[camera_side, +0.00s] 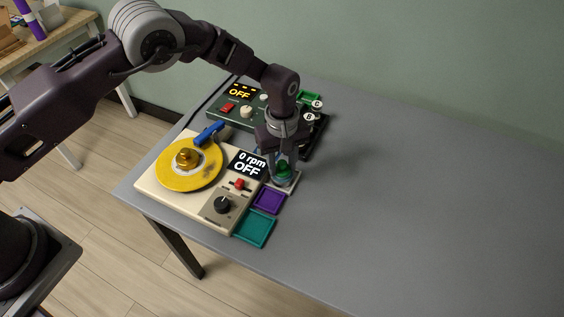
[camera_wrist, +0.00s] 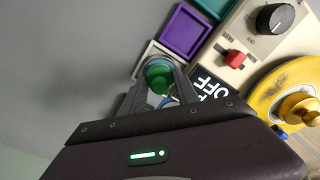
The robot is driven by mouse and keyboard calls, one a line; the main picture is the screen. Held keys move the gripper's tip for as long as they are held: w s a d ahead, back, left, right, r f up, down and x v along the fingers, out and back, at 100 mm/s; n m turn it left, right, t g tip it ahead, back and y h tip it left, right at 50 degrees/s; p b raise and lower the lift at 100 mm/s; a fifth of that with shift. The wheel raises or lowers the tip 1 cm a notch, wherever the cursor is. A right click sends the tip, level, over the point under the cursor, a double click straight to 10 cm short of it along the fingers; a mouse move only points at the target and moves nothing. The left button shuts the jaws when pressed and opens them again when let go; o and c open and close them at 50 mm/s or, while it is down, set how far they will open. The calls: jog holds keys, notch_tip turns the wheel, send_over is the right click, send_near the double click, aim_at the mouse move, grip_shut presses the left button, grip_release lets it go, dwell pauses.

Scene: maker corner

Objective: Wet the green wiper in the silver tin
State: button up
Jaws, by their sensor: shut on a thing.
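A purple tray (camera_side: 269,200) and a teal tray (camera_side: 255,228) lie beside the tin. The cream machine (camera_side: 150,190) carries a yellow disc (camera_side: 200,172) and reads 0 rpm, OFF. A dark green control box (camera_side: 228,113), also OFF, stands behind. The table's right side is clear.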

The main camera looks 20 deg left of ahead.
aim_at(281, 162)
dwell(0.3)
jog(key=shift+r, duration=3.5)
jog(key=shift+a, duration=0.1)
